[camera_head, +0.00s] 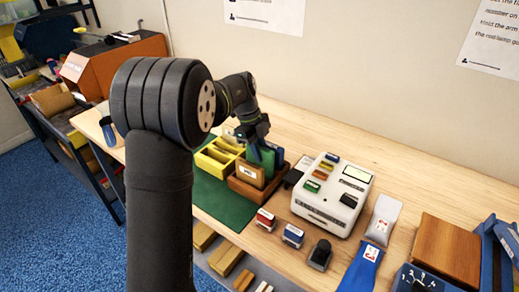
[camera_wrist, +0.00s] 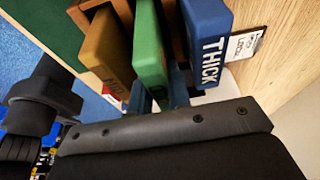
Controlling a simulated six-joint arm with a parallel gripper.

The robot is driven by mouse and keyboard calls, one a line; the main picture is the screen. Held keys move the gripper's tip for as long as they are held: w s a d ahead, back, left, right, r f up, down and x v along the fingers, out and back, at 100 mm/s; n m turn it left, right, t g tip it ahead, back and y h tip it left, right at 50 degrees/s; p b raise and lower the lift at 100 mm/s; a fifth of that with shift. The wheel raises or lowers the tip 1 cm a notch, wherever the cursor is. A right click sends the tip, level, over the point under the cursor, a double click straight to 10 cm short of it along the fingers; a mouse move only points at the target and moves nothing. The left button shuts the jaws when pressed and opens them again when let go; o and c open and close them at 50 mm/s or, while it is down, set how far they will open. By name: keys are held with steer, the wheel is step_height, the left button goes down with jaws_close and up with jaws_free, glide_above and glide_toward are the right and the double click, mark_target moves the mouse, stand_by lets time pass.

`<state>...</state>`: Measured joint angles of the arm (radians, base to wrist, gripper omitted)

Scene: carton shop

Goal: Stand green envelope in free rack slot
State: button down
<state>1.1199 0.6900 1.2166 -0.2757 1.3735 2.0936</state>
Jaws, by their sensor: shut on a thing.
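The green envelope (camera_wrist: 148,45) is gripped between the two blue fingers of my gripper (camera_wrist: 158,92) in the wrist view. It is upright, between a tan envelope (camera_wrist: 107,48) on the left and a blue envelope marked THICK (camera_wrist: 207,42) on the right. In the head view my gripper (camera_head: 257,143) is over the brown wooden rack (camera_head: 240,187), with the green envelope (camera_head: 266,161) below it. The tan envelope (camera_head: 250,173) stands at the rack's front. The green envelope's lower edge is hidden, so I cannot tell how deep it sits in the rack.
A yellow divided tray (camera_head: 212,160) stands left of the rack on a green mat (camera_head: 222,203). A white machine (camera_head: 332,192) is close on the right. Red (camera_head: 265,220) and blue (camera_head: 292,235) stamps lie in front.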

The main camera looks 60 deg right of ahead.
steer(key=shift+f, duration=0.65)
steer(key=shift+f, duration=0.15)
steer(key=c, duration=1.3)
jaws_free()
steer(key=shift+r, duration=3.05)
steer(key=shift+f, duration=0.15)
